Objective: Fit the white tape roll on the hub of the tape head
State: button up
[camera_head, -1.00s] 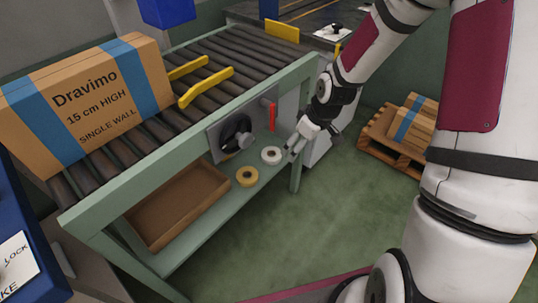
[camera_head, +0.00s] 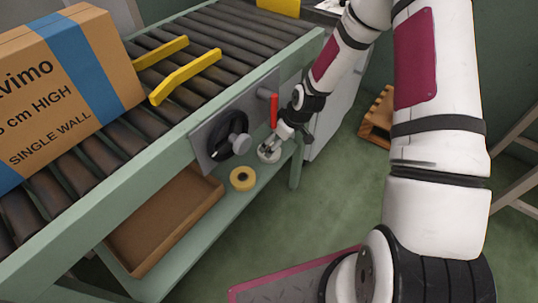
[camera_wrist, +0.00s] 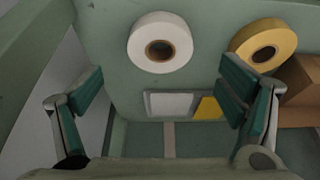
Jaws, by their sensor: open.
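The white tape roll (camera_wrist: 160,42) lies flat on the lower shelf, and its brown core faces up in the wrist view. In the head view the white roll (camera_head: 269,154) is partly hidden by my gripper (camera_head: 271,143). In the wrist view my gripper (camera_wrist: 162,105) is open and empty, its two fingers spread wide, with the roll beyond the fingertips and between their lines. No roll shows on the hub.
A yellow tape roll (camera_head: 242,179) lies on the shelf (camera_head: 217,215) left of the white one; it also shows in the wrist view (camera_wrist: 263,45). A brown open tray (camera_head: 166,222) stands further left. A large carton (camera_head: 62,90) sits on the rollers.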

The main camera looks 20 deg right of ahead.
jog(key=shift+b+x, duration=1.85)
jog(key=shift+x, duration=1.55)
jog(key=shift+s+d, duration=0.1)
jog(key=c, duration=1.3)
